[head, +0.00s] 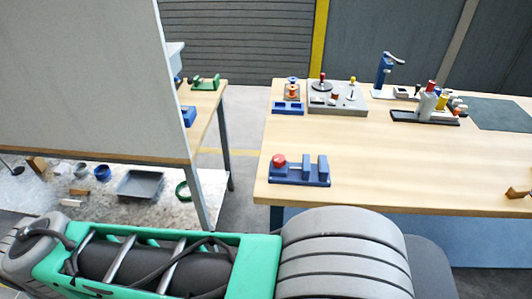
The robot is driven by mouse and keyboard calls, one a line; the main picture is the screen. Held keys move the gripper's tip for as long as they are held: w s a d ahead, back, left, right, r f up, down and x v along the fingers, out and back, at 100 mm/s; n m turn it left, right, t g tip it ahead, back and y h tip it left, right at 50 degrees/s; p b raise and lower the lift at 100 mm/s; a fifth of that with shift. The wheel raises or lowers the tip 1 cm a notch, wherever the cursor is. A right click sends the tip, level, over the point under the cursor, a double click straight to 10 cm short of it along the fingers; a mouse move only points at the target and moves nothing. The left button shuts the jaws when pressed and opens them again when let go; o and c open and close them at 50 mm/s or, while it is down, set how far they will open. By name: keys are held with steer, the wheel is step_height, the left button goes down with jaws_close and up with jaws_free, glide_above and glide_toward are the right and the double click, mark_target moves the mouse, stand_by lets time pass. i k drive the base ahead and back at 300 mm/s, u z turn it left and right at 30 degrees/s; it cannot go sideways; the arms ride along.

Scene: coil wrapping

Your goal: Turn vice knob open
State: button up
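A blue vice (312,179) sits on the wooden table near its front left corner. It has upright blue blocks and a round red knob (279,160) at its left end. Nothing touches the vice or the knob. My arm shows in front along the bottom, with a green link and grey ribbed part, below the table edge in the picture. My gripper is not in view. The vice's jaw gap is too small to judge clearly.
At the table's back are a spool on a blue base (289,103), a grey fixture plate (338,105), a blue stand (385,75) and a dark tray (424,117) of bottles. A wooden block (518,192) lies at right. The table's middle is clear. A pale panel (80,75) stands at left.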

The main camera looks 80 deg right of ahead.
mark_target(278, 161)
steer(key=z, duration=0.65)
steer(key=i, duration=0.95)
steer(key=z, duration=0.75)
